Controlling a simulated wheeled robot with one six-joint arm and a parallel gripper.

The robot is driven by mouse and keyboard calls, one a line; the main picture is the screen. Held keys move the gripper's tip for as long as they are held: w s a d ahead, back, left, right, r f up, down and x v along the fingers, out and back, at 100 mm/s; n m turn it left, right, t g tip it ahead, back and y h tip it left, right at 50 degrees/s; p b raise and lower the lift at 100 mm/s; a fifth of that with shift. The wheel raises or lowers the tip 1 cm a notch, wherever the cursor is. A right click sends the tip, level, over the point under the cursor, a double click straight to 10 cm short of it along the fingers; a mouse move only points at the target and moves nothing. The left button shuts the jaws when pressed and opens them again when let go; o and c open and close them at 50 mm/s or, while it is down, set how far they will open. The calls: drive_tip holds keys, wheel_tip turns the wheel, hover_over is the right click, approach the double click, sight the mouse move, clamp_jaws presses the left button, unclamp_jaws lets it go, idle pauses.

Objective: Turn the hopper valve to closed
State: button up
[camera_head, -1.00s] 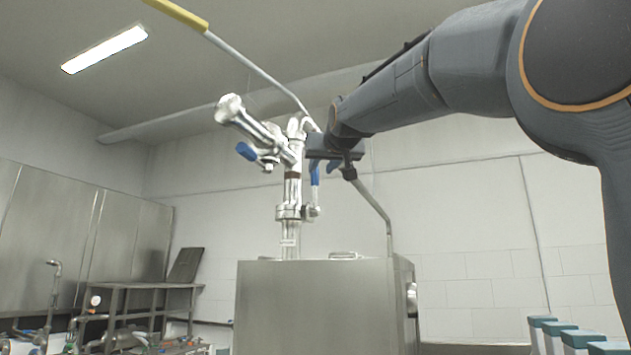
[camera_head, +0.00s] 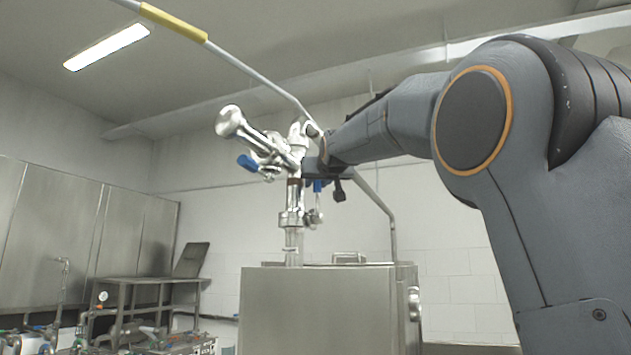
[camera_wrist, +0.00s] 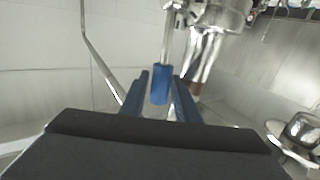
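The steel filler valve assembly (camera_head: 291,198) stands above the steel cabinet. A blue valve handle (camera_wrist: 160,83) hangs on a steel stem in the upper middle of the wrist view. My gripper (camera_wrist: 161,76) has its two blue fingers on either side of this handle, very close to it. Whether they press on it or leave a thin gap, I cannot tell. In the head view my gripper (camera_head: 319,185) is just right of the assembly, partly hidden by it. Another blue handle (camera_head: 247,162) sticks out on the assembly's left side. Which handle is the hopper valve's is not marked.
A steel cabinet (camera_head: 315,310) stands below the valve. A long lever with a yellow grip (camera_head: 174,22) rises to the upper left. A bent steel pipe (camera_head: 378,202) runs down just right of my gripper. A steel bench (camera_head: 150,290) stands at the left.

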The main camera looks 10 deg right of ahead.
clamp_jaws()
